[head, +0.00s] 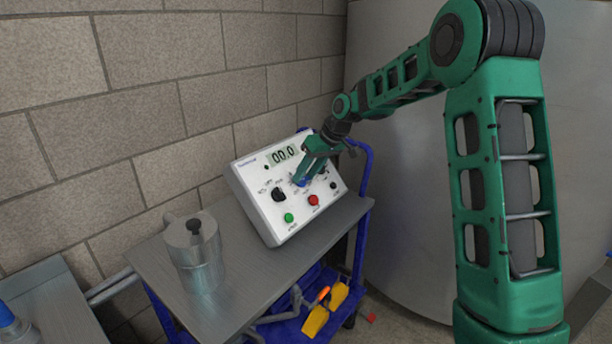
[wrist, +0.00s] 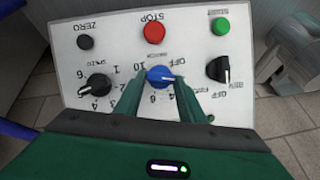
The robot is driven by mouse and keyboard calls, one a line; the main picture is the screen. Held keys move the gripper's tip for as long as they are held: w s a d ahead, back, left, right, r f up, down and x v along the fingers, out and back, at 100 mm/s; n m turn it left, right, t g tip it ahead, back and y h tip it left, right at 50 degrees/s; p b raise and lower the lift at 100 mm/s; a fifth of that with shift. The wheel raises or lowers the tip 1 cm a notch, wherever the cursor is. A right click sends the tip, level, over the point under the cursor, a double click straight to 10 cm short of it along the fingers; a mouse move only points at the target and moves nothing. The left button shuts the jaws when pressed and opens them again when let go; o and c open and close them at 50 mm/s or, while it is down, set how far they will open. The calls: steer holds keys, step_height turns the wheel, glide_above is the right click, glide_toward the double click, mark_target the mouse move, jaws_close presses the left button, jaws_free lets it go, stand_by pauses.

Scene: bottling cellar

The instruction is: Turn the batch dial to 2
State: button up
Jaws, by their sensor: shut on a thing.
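A white control box (head: 262,205) with a sloped face stands on a grey cart top; its face shows upside down in the wrist view (wrist: 115,42). A blue dial (wrist: 158,76) sits in the middle of the lower row there, ringed by numbers and OFF. Its white mark points right in that view. My gripper (wrist: 158,81) is shut on this dial, one finger on each side. In the head view my gripper (head: 304,176) mostly hides it. The dial's name is hidden or unreadable, so I cannot confirm that it is the batch dial.
Black dials (wrist: 98,84) (wrist: 218,69) flank the blue one. Red STOP (wrist: 154,33), green (wrist: 221,26) and black ZERO (wrist: 86,42) buttons are close by. The display (head: 283,155) reads 00.0. A metal jug (head: 194,262) stands left on the cart (head: 262,285); a brick wall is behind.

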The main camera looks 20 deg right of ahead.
steer(key=shift+w+d+r, duration=0.25)
steer(key=o, duration=1)
steer(key=shift+o, duration=0.2)
steer(key=shift+s+a+f, duration=0.1)
steer(key=shift+f, duration=0.05)
steer(key=v, duration=1)
steer(key=shift+r, duration=0.3)
steer(key=shift+s, duration=0.1)
